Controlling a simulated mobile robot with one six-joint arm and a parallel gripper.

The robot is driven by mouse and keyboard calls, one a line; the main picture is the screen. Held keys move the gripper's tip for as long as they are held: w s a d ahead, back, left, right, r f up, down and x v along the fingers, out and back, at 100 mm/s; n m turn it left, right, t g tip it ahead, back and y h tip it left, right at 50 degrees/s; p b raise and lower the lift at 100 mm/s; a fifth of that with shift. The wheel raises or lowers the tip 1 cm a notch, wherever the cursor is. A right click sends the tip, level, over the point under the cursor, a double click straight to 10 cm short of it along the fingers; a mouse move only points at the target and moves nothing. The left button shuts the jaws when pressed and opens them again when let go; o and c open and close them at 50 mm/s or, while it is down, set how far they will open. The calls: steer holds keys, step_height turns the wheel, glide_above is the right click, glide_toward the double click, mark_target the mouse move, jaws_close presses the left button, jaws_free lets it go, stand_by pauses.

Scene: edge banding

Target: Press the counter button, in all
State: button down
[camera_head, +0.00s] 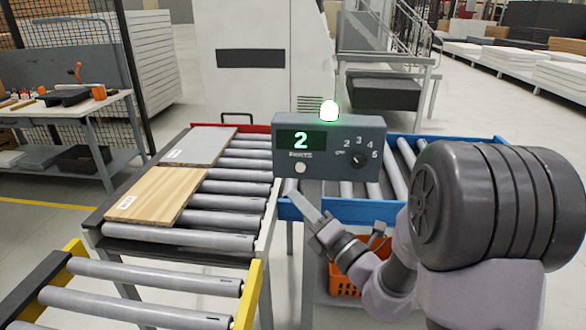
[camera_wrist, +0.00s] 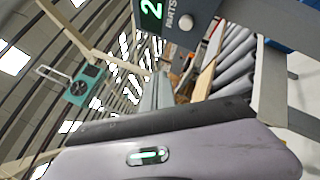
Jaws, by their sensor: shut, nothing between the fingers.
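The counter box (camera_head: 328,147) is a grey-blue panel on the conveyor with a lit green lamp (camera_head: 329,111) on top. Its display (camera_head: 301,140) reads a green 2 above the word PARTS. The round white button (camera_head: 300,168) sits below the display, and a dark dial (camera_head: 360,159) is at the right. My gripper (camera_head: 299,196) is shut and empty, its tip just below the button and apart from it in the picture. In the wrist view the counter box (camera_wrist: 203,10) and its button (camera_wrist: 186,22) show at the top, above my gripper's fingers (camera_wrist: 158,95).
A wood-grain board (camera_head: 152,195) and a grey board (camera_head: 200,145) lie on the left roller conveyor. A blue-railed conveyor (camera_head: 345,207) runs behind my arm, with an orange crate (camera_head: 345,281) below. A workbench (camera_head: 70,115) stands at far left.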

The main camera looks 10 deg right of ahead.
steer(key=p, duration=0.3)
glide_toward(300, 167)
steer(key=w+a+r, duration=0.1)
steer(key=w+a, duration=0.3)
steer(key=shift+a+r, duration=0.3)
steer(key=shift+w, duration=0.25)
stand_by(1.4)
steer(key=shift+w+d, duration=0.15)
steer(key=shift+w, duration=0.1)
steer(key=shift+w+d+p, duration=0.15)
steer(key=shift+w+p, duration=0.3)
steer(key=shift+w, duration=0.05)
stand_by(0.6)
steer(key=shift+s, duration=0.1)
steer(key=shift+s+a, duration=0.25)
steer(key=shift+s, duration=0.5)
